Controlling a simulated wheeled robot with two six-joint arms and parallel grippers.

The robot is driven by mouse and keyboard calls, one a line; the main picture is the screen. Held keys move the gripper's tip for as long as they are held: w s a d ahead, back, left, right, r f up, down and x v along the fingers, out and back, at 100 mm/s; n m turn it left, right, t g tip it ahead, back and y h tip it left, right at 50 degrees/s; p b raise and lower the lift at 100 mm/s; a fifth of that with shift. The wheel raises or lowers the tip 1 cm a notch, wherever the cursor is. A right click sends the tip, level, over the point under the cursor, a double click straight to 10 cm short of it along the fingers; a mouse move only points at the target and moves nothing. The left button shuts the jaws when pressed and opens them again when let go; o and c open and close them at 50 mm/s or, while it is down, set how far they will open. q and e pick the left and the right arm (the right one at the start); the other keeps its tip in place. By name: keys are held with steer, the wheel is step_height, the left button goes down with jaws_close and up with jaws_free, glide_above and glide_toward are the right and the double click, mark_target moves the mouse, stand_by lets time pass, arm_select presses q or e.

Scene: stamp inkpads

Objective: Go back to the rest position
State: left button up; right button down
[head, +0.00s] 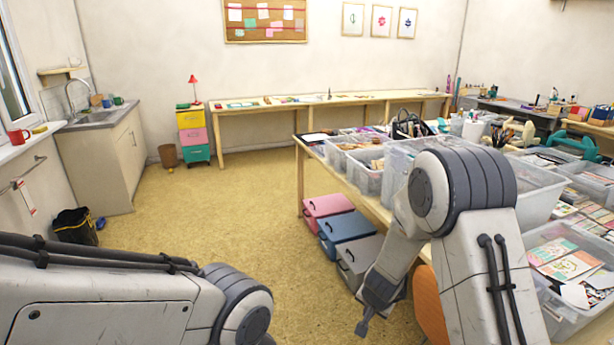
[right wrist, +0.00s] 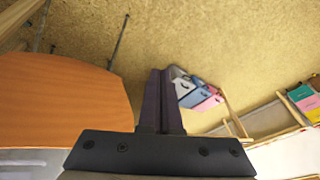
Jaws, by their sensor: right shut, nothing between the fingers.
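My right gripper (head: 363,326) hangs low in the head view, in front of the work table (head: 305,182) and over the floor. In the right wrist view its two dark fingers (right wrist: 158,75) are together with nothing between them. My right arm is bent, with its elbow high in front of the clear bins. My left arm comes in at the lower left of the head view, and its gripper is out of frame. No inkpad can be made out clearly.
An orange chair seat (right wrist: 60,95) is close beside the right gripper; it also shows in the head view (head: 430,305). Pink, blue and grey boxes (head: 348,228) stand under the table. Clear bins (head: 545,185) crowd the tabletop. The floor (head: 215,215) at centre left is free.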

steer(key=s+a+r+n+g+y+p, duration=0.35)
steer(key=s+a+r+n, duration=0.55)
steer(key=s+a+r, duration=0.65)
steer(key=s+d+r+n+h, duration=0.1)
steer(key=s+d+r+n, duration=0.1)
steer(key=s, duration=0.5)
steer(key=s+d+r+n+g+h+p, duration=0.1)
steer(key=s+d+r+n, duration=0.1)
steer(key=s+r, duration=0.3)
steer(key=s+n, duration=0.1)
steer(key=s, duration=0.2)
steer(key=shift+s+r+n, duration=0.25)
steer(key=shift+s+n, duration=0.05)
steer(key=shift+n, duration=0.1)
